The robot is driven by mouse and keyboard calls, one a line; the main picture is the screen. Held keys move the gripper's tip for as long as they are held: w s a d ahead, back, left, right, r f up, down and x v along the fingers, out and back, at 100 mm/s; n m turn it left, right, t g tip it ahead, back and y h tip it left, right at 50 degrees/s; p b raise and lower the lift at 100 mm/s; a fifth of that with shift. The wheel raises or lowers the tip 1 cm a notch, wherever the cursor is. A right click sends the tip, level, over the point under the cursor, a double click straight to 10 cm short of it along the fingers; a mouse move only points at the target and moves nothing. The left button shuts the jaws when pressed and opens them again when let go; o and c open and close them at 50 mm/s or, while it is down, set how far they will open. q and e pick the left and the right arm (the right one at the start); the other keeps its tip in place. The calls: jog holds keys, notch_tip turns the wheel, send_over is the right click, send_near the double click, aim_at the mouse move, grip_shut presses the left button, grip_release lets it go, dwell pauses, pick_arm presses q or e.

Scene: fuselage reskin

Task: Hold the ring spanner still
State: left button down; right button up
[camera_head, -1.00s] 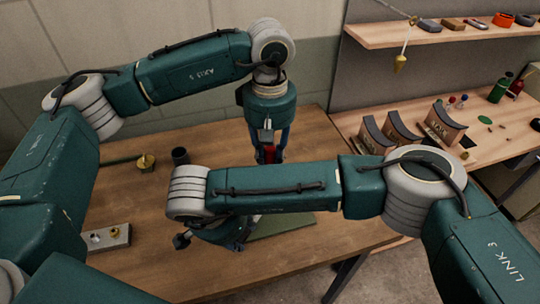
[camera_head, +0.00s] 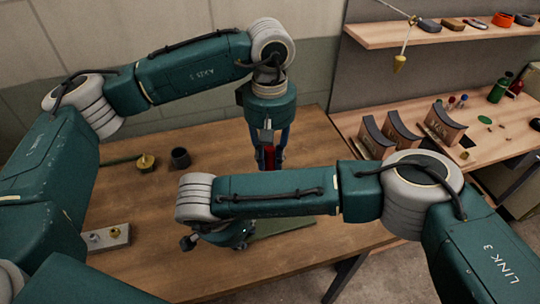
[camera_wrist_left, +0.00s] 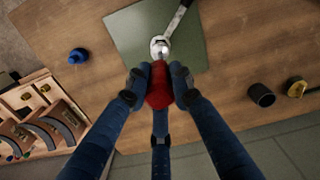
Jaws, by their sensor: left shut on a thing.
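My left gripper (camera_head: 268,157) points down over the table and is shut on a red grip (camera_wrist_left: 159,86), which looks like the handle of the ring spanner. Beyond the grip in the left wrist view is a bright rounded metal head (camera_wrist_left: 159,47), with a silver bar (camera_wrist_left: 179,18) running up from it. I cannot tell how head and bar are joined. They lie over a green mat (camera_wrist_left: 130,30), which also shows in the head view (camera_head: 285,225). My right gripper (camera_head: 238,235) is low over the table, its fingers hidden behind its wrist.
A wooden table (camera_head: 140,200) carries a dark cup (camera_head: 180,158), a brass part (camera_head: 146,162) and a grey block with fittings (camera_head: 107,238). A blue knob-like part (camera_wrist_left: 78,56) lies beside the mat. Curved blocks (camera_head: 404,134) stand on a side bench at the right.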

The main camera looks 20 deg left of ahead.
jog(key=o, duration=0.5)
jog(key=shift+a, duration=0.1)
jog(key=shift+c, duration=0.2)
pick_arm(q)
jog(key=shift+a, duration=0.1)
pick_arm(e)
jog(key=v, duration=1.2)
